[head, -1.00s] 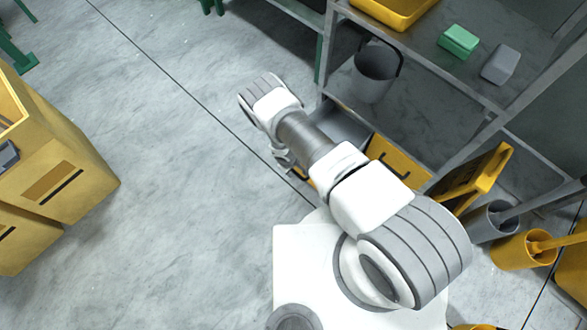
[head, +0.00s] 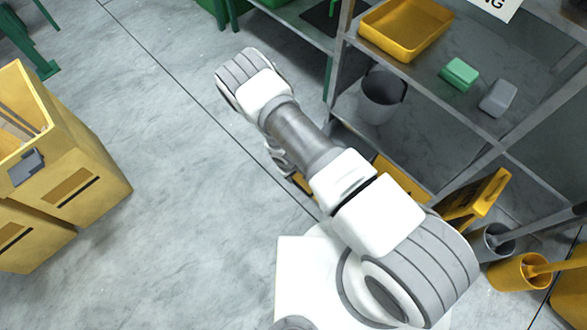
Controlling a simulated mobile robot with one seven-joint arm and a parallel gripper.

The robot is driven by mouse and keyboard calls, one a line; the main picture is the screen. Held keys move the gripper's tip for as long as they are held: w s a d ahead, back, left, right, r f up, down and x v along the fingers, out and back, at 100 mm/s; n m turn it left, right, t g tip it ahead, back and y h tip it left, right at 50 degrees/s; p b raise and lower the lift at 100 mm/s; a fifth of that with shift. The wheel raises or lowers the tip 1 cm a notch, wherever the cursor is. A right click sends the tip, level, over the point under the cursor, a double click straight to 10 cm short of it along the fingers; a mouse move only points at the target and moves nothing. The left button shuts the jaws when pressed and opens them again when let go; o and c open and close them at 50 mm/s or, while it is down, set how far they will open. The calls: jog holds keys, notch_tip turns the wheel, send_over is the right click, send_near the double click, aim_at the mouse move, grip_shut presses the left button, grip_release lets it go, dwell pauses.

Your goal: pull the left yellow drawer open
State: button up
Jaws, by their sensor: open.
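The yellow drawers are low under the grey shelf unit. The right drawer front (head: 400,178) shows partly, just right of my arm. A small piece of yellow (head: 303,184) shows at the left edge of my forearm, out from the line of the shelf front; it looks like part of the left drawer, standing out. The rest of that drawer is behind my arm. My gripper (head: 279,160) shows only as a small grey and white piece under the wrist, beside this yellow piece. Its fingertips and any contact with the handle are hidden.
The shelf holds a yellow tray (head: 408,28), a green block (head: 459,74), a grey block (head: 498,98) and a grey bucket (head: 382,97). A yellow folding sign (head: 487,197) and mop buckets stand at right. Yellow bins (head: 75,170) stand at left. The floor between is clear.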

jog(key=shift+s+a+r, duration=0.15)
jog(key=shift+r, duration=0.9)
